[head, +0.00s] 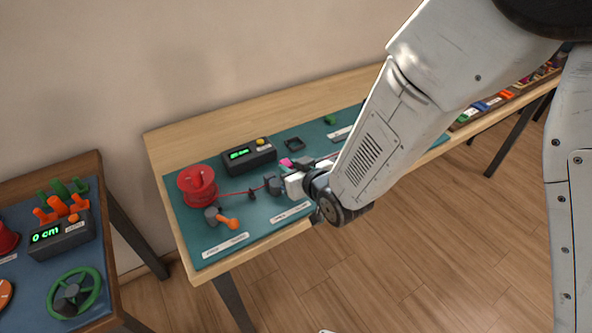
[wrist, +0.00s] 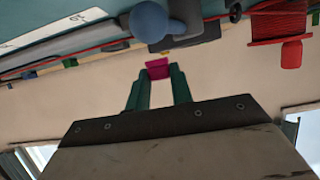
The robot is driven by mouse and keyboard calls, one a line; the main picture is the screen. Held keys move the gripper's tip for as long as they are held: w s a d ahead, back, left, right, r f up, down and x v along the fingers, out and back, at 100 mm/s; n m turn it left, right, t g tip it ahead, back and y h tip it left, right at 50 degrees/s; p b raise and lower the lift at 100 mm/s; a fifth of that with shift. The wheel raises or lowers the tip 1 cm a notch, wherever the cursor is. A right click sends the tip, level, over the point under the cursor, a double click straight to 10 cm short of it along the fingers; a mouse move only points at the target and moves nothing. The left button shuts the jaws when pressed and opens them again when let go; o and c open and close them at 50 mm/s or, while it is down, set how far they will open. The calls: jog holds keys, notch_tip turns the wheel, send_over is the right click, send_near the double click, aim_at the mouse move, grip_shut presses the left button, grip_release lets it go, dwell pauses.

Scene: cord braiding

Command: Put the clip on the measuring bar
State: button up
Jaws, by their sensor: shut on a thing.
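My gripper (wrist: 158,82) is shut on a magenta clip (wrist: 158,68), which sits between the green fingertips in the wrist view. In the head view the magenta clip (head: 286,163) shows as a small spot just beyond my gripper (head: 284,178), above the teal mat. A red cord (head: 238,193) runs from the red spool (head: 199,184) to the right towards my gripper. The cord also shows in the wrist view (wrist: 105,44). I cannot make out the measuring bar for certain; my arm hides part of the mat.
A black box with a green display (head: 248,156) stands behind the cord. A crank with an orange knob (head: 229,223) stands at the front left of the teal mat (head: 190,236). A second table with a green wheel (head: 75,293) is at left.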

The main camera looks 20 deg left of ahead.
jog(key=shift+w+f, duration=0.1)
jog(key=shift+w, duration=0.95)
jog(key=shift+s+f, duration=0.15)
jog(key=shift+f, duration=0.65)
jog(key=shift+s+f, duration=0.1)
jog(key=shift+f, duration=0.65)
jog(key=shift+f, duration=0.1)
jog(key=o, duration=0.9)
jog(key=shift+f, duration=0.1)
jog(key=shift+o, duration=0.2)
jog(key=shift+d, duration=0.1)
jog(key=v, duration=0.7)
jog(key=shift+s+d, duration=0.2)
jog(key=shift+d, duration=0.05)
